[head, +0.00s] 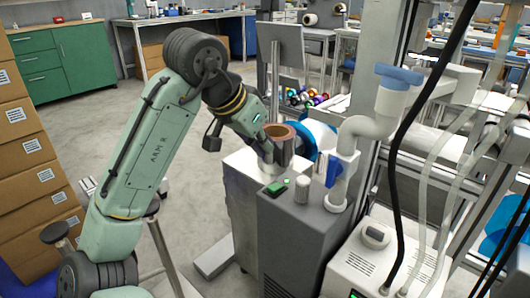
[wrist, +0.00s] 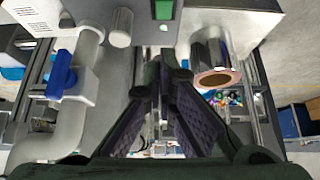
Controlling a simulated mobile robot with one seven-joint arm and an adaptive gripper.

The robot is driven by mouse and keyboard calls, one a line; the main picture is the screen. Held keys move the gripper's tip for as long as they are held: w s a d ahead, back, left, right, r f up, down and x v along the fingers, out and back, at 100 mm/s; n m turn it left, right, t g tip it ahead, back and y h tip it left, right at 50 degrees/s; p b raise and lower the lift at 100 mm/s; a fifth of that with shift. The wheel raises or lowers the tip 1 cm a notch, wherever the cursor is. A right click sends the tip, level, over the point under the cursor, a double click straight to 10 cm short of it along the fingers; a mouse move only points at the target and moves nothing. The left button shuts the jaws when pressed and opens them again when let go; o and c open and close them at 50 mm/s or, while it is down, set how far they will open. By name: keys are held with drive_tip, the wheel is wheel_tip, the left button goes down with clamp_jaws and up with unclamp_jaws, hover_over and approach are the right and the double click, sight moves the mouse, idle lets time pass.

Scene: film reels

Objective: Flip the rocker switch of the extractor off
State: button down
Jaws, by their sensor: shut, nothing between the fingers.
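The extractor looks to be the dark grey cabinet (head: 290,215) with a white pipe rising at its right. A small green rocker switch (head: 276,188) lies on its top, beside a light grey round knob (head: 301,190). In the wrist view the green switch (wrist: 163,10) is at the top edge, partly cut off, with the knob (wrist: 122,27) to its left. Which way the rocker is tipped I cannot tell. My gripper (head: 270,166) is shut and empty, pointing down just behind the switch; its fingers (wrist: 160,65) meet below the switch in the wrist view. Contact is not clear.
A metal cylinder with a copper-coloured rim (head: 280,132) stands close by my gripper. The white pipe (head: 355,130) with a blue lever (head: 333,172) rises at the right. A white machine (head: 375,255) is at front right. Cardboard boxes (head: 30,165) stack at the left.

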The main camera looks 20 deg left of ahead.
hover_over(277, 187)
drive_tip(key=f, duration=0.4)
drive_tip(key=f+b, duration=0.1)
drive_tip(key=f, duration=0.1)
drive_tip(key=shift+s+a+f, duration=0.15)
drive_tip(key=shift+s+f, duration=0.05)
drive_tip(key=shift+s, duration=0.2)
wheel_tip(277, 187, down, 2)
drive_tip(key=shift+f, duration=0.25)
drive_tip(key=shift+s+f+b, duration=0.2)
drive_tip(key=shift+f+b, duration=0.1)
drive_tip(key=shift+f, duration=0.5)
drive_tip(key=shift+s+f+t+b, duration=0.2)
drive_tip(key=shift+f+t+b, duration=0.45)
drive_tip(key=shift+b, duration=0.45)
drive_tip(key=shift+a+r, duration=0.1)
drive_tip(key=shift+r, duration=0.15)
drive_tip(key=shift+w+d+r+p, duration=0.2)
drive_tip(key=shift+w+d+p, duration=0.05)
drive_tip(key=shift+w+p, duration=0.45)
